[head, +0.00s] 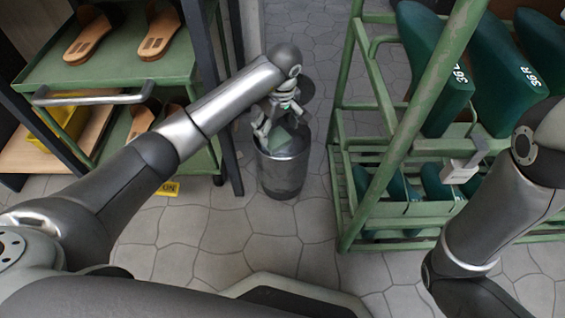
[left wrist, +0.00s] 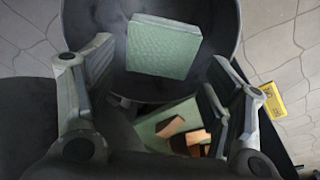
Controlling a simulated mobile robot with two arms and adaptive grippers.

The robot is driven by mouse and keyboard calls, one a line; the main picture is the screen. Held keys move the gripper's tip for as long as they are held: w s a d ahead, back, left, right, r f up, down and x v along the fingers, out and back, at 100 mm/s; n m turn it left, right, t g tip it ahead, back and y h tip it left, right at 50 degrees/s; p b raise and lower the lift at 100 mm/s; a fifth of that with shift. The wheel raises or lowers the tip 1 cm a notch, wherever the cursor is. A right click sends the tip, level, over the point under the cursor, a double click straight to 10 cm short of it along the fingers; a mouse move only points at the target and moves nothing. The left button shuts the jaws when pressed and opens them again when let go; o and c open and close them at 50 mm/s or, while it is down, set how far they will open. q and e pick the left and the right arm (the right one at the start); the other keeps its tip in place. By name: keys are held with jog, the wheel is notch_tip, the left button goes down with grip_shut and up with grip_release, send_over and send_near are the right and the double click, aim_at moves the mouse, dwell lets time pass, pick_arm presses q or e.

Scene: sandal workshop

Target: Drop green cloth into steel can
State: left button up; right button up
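The steel can (head: 283,177) stands on the floor between the green cart and the boot rack. Its dark round mouth (left wrist: 215,15) fills the top of the left wrist view. The green cloth (left wrist: 162,48), a folded square, shows within the can's mouth; in the head view a piece of it (head: 287,143) shows at the rim. I cannot tell whether it rests on the bottom. My left gripper (head: 268,122) is over the can; in the left wrist view its fingers (left wrist: 160,80) are spread wide, apart from the cloth. My right gripper is out of view.
A green cart (head: 110,67) with sandals stands at the left, close to the can. A green rack (head: 345,200) with dark green boot forms stands at the right. A yellow sign (head: 168,188) lies by the cart. The paved floor in front of the can is clear.

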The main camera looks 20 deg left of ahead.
pick_arm(q)
jog(key=shift+o, duration=0.9)
notch_tip(320, 180, up, 12)
jog(key=s+d, duration=0.1)
jog(key=shift+d, duration=0.25)
jog(key=shift+s+f, duration=0.1)
jog(key=shift+f, duration=0.05)
